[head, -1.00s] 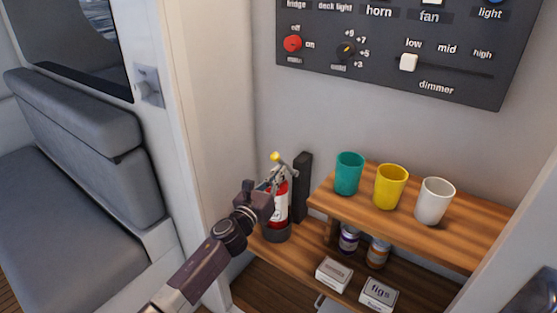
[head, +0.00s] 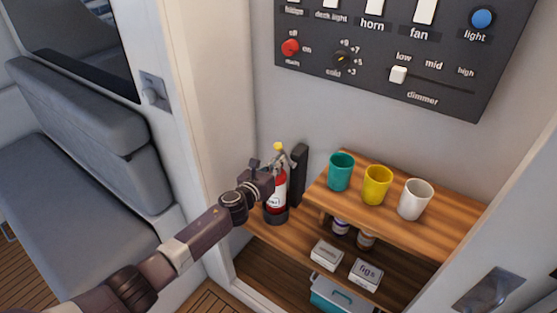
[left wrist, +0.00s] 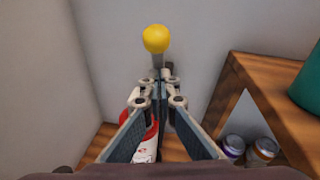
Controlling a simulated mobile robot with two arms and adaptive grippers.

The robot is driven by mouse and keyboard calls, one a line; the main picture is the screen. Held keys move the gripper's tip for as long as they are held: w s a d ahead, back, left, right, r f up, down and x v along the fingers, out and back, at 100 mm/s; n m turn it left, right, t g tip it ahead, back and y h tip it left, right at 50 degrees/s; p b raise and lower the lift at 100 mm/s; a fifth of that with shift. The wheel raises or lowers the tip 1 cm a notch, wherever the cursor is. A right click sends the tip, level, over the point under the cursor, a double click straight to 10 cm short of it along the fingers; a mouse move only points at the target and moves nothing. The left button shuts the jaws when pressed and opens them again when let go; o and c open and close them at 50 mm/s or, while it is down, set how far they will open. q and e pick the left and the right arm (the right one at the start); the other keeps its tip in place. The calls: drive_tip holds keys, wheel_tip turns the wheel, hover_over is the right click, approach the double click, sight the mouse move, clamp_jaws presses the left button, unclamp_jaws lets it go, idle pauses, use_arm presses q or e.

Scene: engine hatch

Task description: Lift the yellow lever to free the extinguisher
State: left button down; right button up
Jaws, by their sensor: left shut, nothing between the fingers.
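The yellow lever (head: 278,147) shows as a yellow knob at the top of the extinguisher's bracket. In the left wrist view the yellow knob (left wrist: 156,39) stands on a short grey stem, just beyond my fingertips. The red extinguisher (head: 277,190) stands upright in a dark base against the black bracket post (head: 299,175). It is partly hidden behind my fingers in the left wrist view (left wrist: 146,145). My left gripper (head: 283,163) is at the extinguisher's top, just below the knob. Its fingers (left wrist: 160,85) are shut and empty; whether they touch the lever stem, I cannot tell. My right gripper is not in view.
A wooden shelf (head: 438,230) to the right carries a teal cup (head: 341,171), a yellow cup (head: 377,184) and a white cup (head: 415,199). Jars and small boxes sit below. The wall panel (head: 400,50) is above. A grey bench (head: 80,200) is at left.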

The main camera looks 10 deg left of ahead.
sight(283, 152)
use_arm(q)
drive_tip(key=shift+w+r, duration=0.1)
drive_tip(key=shift+r, duration=0.05)
drive_tip(key=shift+w+d+r+p, duration=0.2)
drive_tip(key=shift+w+r, duration=0.3)
drive_tip(key=shift+w, duration=0.05)
drive_tip(key=shift+w+d+r+p, duration=0.2)
drive_tip(key=shift+w+r, duration=0.25)
drive_tip(key=shift+w, duration=0.05)
drive_tip(key=shift+w+d+r, duration=0.2)
drive_tip(key=shift+w+r, duration=0.1)
drive_tip(key=shift+w, duration=0.25)
drive_tip(key=shift+w+d+r, duration=0.2)
drive_tip(key=shift+w+r, duration=0.1)
drive_tip(key=shift+w, duration=0.25)
drive_tip(key=shift+r, duration=0.2)
